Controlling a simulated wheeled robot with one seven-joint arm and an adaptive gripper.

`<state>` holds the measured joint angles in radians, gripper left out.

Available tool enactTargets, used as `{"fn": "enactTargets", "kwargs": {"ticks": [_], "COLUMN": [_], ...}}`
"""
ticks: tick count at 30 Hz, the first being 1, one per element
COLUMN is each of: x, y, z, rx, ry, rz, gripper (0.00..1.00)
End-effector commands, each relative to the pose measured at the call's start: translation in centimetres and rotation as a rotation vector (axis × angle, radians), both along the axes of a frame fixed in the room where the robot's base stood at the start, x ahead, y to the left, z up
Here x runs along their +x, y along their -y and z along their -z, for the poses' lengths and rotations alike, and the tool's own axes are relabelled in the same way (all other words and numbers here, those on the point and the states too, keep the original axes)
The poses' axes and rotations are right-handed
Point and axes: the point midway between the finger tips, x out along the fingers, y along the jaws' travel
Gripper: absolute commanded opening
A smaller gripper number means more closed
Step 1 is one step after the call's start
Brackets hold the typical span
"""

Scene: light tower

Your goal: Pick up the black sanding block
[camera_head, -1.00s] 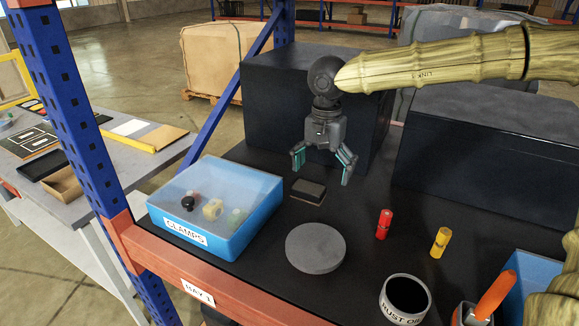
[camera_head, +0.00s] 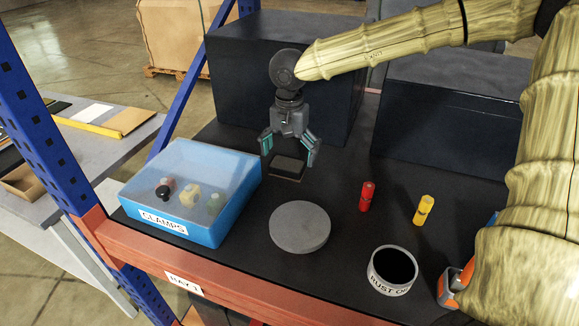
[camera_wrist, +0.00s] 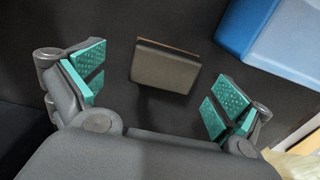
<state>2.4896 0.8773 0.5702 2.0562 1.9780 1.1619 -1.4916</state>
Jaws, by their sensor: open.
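The black sanding block (camera_head: 288,166) lies on the dark shelf mat behind the grey disc, with a thin brownish edge along its base. In the wrist view the block (camera_wrist: 165,67) sits between the spread fingers, slightly beyond their tips, with a gap on both sides. My gripper (camera_head: 289,155) is open and empty, pointing down just above the block. Its teal finger pads show in the wrist view (camera_wrist: 153,92). In the head view the fingers stand to the left and right of the block; exact height above it is hard to tell.
A blue lidded CLAMPS bin (camera_head: 213,226) stands left of the block. A grey disc (camera_head: 300,227) lies in front. Large dark boxes (camera_head: 285,75) stand behind.

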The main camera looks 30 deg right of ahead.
Motion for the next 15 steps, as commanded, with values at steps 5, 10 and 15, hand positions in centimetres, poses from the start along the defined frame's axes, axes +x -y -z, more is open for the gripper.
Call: {"fn": "enactTargets", "kwargs": {"ticks": [5, 10, 15], "x": [0.2, -0.4, 0.1], "y": [0.0, 0.1, 0.1], "z": [2.4, 3.5, 3.9], "rx": [-0.001, 0.001, 0.001], "ry": [-0.002, 0.003, -0.002], "rz": [0.001, 0.003, 0.003], "gripper": [1.00, 1.00, 1.00]}}
